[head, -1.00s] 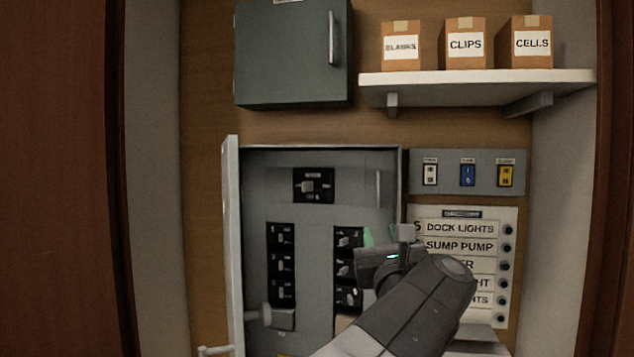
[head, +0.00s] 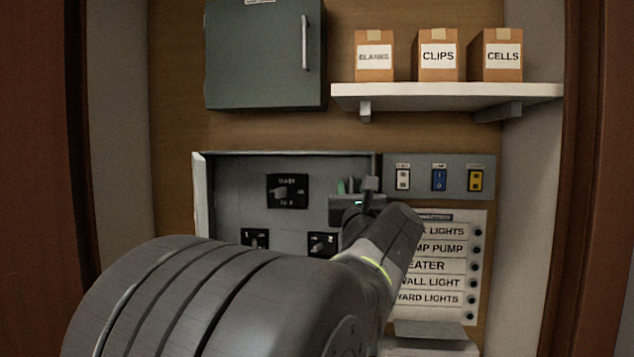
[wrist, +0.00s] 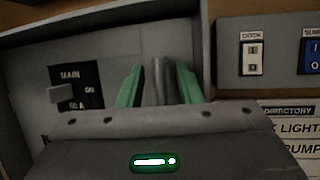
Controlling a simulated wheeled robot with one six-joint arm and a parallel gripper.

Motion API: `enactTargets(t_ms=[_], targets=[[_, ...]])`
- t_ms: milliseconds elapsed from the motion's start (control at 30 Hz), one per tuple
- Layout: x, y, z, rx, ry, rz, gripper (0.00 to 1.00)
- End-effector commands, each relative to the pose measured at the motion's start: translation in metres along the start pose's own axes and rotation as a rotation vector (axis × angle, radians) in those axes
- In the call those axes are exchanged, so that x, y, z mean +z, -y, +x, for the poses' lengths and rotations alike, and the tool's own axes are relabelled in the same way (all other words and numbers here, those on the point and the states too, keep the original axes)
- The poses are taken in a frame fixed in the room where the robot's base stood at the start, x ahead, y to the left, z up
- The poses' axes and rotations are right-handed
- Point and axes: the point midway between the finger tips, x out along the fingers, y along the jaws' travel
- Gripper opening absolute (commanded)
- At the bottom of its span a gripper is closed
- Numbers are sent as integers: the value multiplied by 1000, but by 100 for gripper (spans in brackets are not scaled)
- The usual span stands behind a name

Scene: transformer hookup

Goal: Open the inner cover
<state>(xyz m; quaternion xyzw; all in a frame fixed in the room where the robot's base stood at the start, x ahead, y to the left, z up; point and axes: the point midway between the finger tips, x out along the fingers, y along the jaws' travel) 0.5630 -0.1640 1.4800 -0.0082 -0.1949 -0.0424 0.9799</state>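The inner cover (head: 230,215) is the grey panel inside the open breaker box, with black switch plates showing through it. It looks closed, and its MAIN switch (head: 287,191) also shows in the wrist view (wrist: 77,87). My gripper (head: 346,187) is at the cover's upper right. In the wrist view its two green fingers (wrist: 158,80) stand apart on either side of the cover's upright grey handle (wrist: 157,82). Narrow gaps seem to show beside the handle, so the fingers look open around it. My arm hides the cover's lower part.
The outer door (head: 200,200) stands open at the left. To the right are a switch plate (head: 438,178) and a directory (head: 440,265). Above are a green-grey cabinet (head: 262,55) and a shelf (head: 445,92) with three boxes. Side walls close in the alcove.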

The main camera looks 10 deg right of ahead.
Motion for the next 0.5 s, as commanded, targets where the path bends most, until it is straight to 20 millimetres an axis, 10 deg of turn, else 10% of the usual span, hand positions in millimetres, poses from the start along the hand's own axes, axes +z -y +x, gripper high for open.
enactTargets(t_ms=[400,500], targets=[[0,0,10,0,-1,0,32],[0,0,10,0,0,0,16]])
